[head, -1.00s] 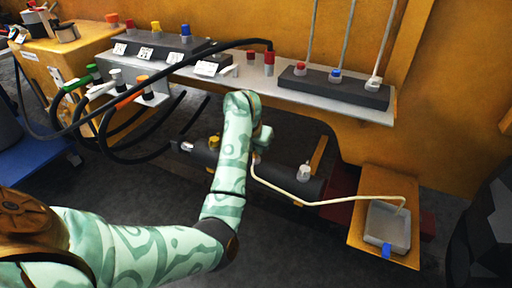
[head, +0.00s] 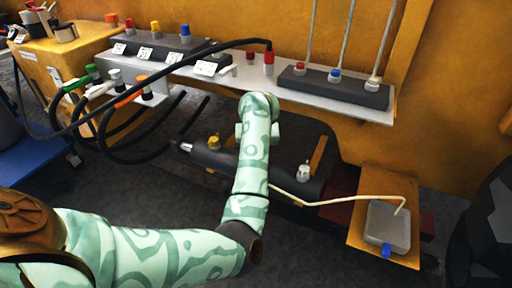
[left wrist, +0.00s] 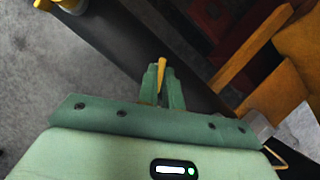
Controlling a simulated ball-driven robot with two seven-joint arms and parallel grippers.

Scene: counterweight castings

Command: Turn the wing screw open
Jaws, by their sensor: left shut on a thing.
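A small orange-yellow piece (left wrist: 162,70), seemingly the wing of the wing screw, stands between my left gripper's fingertips (left wrist: 163,75) in the left wrist view. The two fingers are shut on it, over a dark cylinder (left wrist: 115,62). Its lower part is hidden by the fingers. In the head view the dark cylinder (head: 283,181) lies below the shelf, and my left forearm covers its middle. My left fingertips and the gripped piece are hidden there. My right gripper is not in view.
A yellow fitting (head: 213,143) and a white fitting (head: 303,172) stand on the cylinder. A pale tube (head: 345,201) runs to a grey container (head: 388,226) on an orange bracket. A grey shelf (head: 240,78) with connectors lies behind. Black hoses hang at left.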

